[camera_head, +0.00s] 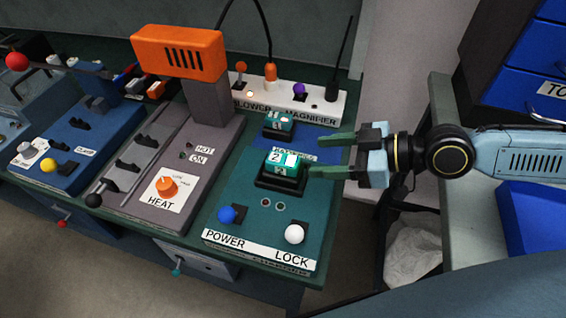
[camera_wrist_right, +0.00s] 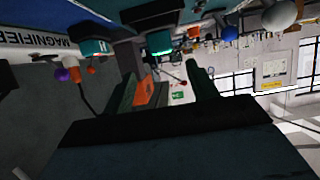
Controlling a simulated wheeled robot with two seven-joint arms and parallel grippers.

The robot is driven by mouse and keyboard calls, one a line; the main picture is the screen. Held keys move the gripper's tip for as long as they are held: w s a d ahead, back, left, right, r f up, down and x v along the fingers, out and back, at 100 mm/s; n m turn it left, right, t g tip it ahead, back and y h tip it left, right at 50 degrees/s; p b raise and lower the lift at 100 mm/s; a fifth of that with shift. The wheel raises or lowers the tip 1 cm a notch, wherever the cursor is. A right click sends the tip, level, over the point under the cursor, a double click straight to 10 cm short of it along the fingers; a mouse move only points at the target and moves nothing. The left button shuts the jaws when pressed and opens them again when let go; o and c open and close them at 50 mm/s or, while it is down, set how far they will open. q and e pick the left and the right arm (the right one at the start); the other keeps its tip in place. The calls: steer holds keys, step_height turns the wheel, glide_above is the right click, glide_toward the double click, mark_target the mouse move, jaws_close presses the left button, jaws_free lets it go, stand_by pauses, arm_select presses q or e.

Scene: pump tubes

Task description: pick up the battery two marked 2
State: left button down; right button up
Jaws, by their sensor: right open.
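Battery two (camera_head: 284,161), a teal block with a white label marked 2, sits in a black holder on the teal POWER/LOCK panel. A teal battery, likely the same one, shows near the top middle of the right wrist view (camera_wrist_right: 160,42). My right gripper (camera_head: 331,155) is open, its two green fingers pointing left, just right of battery two. I cannot tell whether the lower finger touches the holder. In the right wrist view its fingers (camera_wrist_right: 163,88) are apart with nothing held between them. My left gripper is not in view.
A second teal battery (camera_head: 279,122) sits behind battery two on the blue panel. A white BLOWER/MAGNIFIER box (camera_head: 300,104) stands at the back. A blue knob (camera_head: 227,214) and a white knob (camera_head: 294,234) stand in front. An orange-topped heater (camera_head: 178,52) rises at left.

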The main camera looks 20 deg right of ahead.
mark_target(285, 159)
steer(key=shift+w+a+p, duration=0.1)
steer(key=shift+a+p, duration=0.25)
steer(key=shift+p, duration=0.05)
steer(key=p+x, duration=0.1)
steer(key=x, duration=0.3)
steer(key=shift+w+f, duration=0.1)
steer(key=shift+x, duration=3.15)
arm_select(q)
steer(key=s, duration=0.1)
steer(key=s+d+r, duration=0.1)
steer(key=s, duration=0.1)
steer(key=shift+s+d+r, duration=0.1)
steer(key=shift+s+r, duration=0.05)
arm_select(e)
steer(key=shift+f, duration=0.1)
steer(key=shift+c, duration=0.2)
steer(key=c, duration=1)
